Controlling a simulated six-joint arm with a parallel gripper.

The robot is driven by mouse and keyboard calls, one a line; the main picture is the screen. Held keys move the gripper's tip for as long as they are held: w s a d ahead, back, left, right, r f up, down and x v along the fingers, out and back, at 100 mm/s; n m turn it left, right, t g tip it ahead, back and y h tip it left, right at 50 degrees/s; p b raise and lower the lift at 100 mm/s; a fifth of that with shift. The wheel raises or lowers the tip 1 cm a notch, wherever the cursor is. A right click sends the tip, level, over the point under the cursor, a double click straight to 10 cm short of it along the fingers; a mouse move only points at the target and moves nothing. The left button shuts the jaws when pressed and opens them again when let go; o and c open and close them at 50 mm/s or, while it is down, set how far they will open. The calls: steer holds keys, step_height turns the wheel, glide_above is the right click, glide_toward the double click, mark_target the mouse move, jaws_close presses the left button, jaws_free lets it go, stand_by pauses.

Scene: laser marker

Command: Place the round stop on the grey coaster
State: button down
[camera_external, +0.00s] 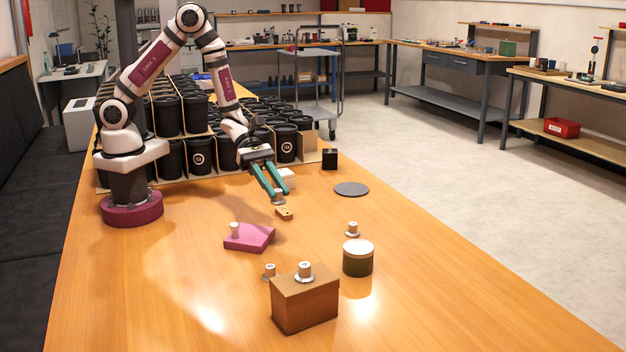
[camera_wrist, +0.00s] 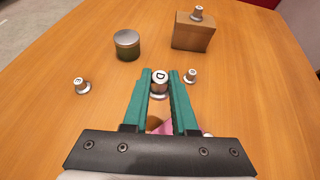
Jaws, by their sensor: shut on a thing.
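My gripper (camera_external: 275,194) has its green fingers shut on a small metal round stop (camera_external: 278,197) with a flared base. In the wrist view the stop (camera_wrist: 160,78), its top marked with a dark letter like D, sits between the fingertips (camera_wrist: 158,88). It looks upright; its height over the table is hard to tell. The grey coaster (camera_external: 351,189) is a flat disc on the table, right of my gripper in the external view. It is bare and lies outside the wrist view.
Similar stops stand by the green-sided tin (camera_external: 357,262), by the brown box (camera_external: 305,304), on that box, and on the pink block (camera_external: 250,240). A small wooden piece (camera_external: 284,213) lies just below my gripper. A black cube (camera_external: 329,159) stands behind the coaster. Table around the coaster is clear.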

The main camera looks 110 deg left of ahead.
steer(key=w+a+n+t+y, duration=0.2)
steer(key=w+a+n+y, duration=0.25)
steer(key=a, duration=0.55)
steer(key=n+y, duration=0.5)
glide_above(347, 188)
steer(key=f, duration=0.6)
steer(key=shift+d, duration=0.2)
step_height(347, 188, down, 4)
steer(key=shift+a, duration=0.15)
steer(key=shift+m, duration=0.25)
steer(key=shift+f, duration=0.2)
steer(key=c, duration=0.7)
jaws_free()
